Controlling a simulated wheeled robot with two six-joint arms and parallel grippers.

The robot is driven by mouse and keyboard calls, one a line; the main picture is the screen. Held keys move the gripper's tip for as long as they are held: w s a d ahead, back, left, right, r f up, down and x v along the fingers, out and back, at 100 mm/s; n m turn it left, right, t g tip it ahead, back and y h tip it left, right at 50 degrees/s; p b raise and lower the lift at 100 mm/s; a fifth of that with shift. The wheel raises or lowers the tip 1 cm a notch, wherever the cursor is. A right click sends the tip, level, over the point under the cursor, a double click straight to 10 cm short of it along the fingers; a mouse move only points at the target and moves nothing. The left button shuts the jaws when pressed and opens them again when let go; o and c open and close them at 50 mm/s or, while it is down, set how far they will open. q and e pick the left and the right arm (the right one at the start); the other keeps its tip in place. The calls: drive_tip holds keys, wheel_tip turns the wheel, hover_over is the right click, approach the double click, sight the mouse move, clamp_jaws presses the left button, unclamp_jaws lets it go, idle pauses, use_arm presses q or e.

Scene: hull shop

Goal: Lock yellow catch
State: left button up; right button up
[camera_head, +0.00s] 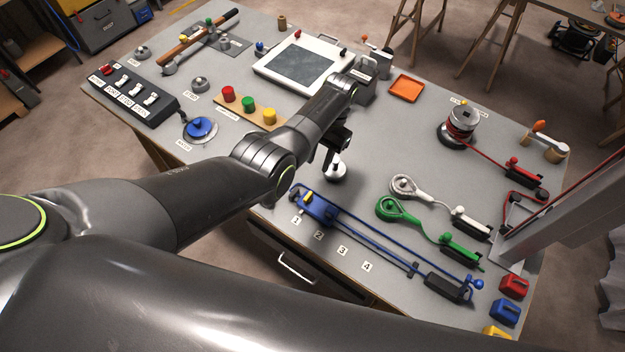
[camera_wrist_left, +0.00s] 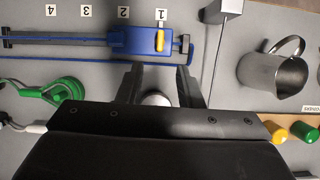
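The yellow catch (camera_head: 308,196) sits on the blue sliding block (camera_head: 318,209) at the left end of the blue rails, near number label 1. In the left wrist view the yellow catch (camera_wrist_left: 160,40) stands on the blue block (camera_wrist_left: 134,41), ahead of my fingertips. My left gripper (camera_head: 333,150) points down over the bench, behind the block and apart from the catch. In the left wrist view its two fingers (camera_wrist_left: 159,85) are open. A pale round knob (camera_wrist_left: 156,98) shows between them; whether they touch it I cannot tell. My right gripper is not in view.
The blue rails (camera_head: 385,244) run toward the right front of the bench. Green (camera_head: 398,211) and white (camera_head: 411,188) cable pieces lie right of my gripper. A metal jug (camera_wrist_left: 272,70) stands nearby in the wrist view. Red, green and yellow buttons (camera_head: 248,104) are to the left.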

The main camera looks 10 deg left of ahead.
use_arm(q)
drive_tip(key=shift+v, duration=2.65)
drive_tip(key=shift+w+f, duration=0.1)
drive_tip(key=shift+w, duration=0.05)
